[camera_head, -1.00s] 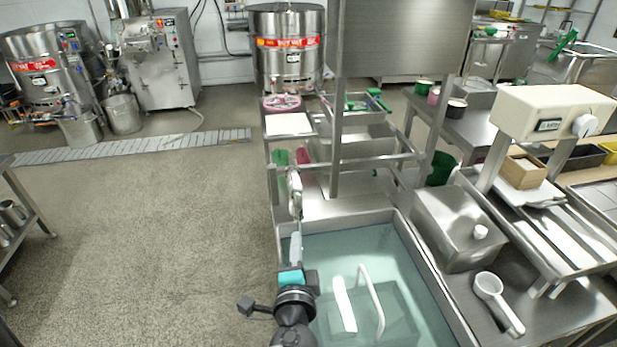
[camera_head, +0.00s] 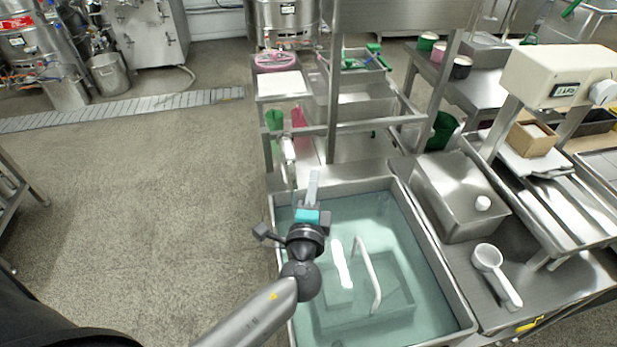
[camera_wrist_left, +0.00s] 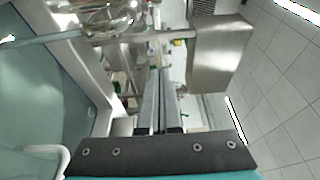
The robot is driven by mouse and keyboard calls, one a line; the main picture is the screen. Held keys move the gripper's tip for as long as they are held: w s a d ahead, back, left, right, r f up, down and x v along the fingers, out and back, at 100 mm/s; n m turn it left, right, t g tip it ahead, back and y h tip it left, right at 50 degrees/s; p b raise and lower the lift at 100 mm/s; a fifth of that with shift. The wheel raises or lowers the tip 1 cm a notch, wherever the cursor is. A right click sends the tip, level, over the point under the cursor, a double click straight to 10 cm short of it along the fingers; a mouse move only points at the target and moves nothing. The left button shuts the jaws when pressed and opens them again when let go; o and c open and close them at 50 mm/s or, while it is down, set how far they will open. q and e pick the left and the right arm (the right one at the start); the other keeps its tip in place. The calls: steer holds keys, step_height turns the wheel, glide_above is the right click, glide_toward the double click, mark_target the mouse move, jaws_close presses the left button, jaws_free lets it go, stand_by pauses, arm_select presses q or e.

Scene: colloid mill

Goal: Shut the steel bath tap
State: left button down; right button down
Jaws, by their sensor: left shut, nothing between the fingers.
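The steel bath tap (camera_head: 288,150) stands at the far left corner of the water bath (camera_head: 462,318). In the left wrist view, a shiny metal fitting (camera_wrist_left: 118,18) at the upper left looks like the tap, with its spout over the water. My left gripper (camera_head: 313,175) is shut and empty, just right of the tap and in front of it in the picture. Its fingers (camera_wrist_left: 160,90) show together in the wrist view, apart from the fitting. The tap's handle is too small to make out surely. My right gripper is out of view.
A white handle (camera_head: 366,275) and a white strip (camera_head: 341,263) show in the bath. A steel post (camera_head: 335,80) and rail stand behind it. A steel box (camera_head: 445,190) and white scoop (camera_head: 495,272) lie on the right counter. The floor on the left is clear.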

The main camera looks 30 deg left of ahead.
mark_target(290, 153)
arm_select(q)
steer(key=w+a+p, duration=0.1)
steer(key=w+a, duration=0.4)
steer(key=shift+a, duration=0.4)
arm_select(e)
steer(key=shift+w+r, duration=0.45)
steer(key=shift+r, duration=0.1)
arm_select(q)
steer(key=shift+w, duration=0.1)
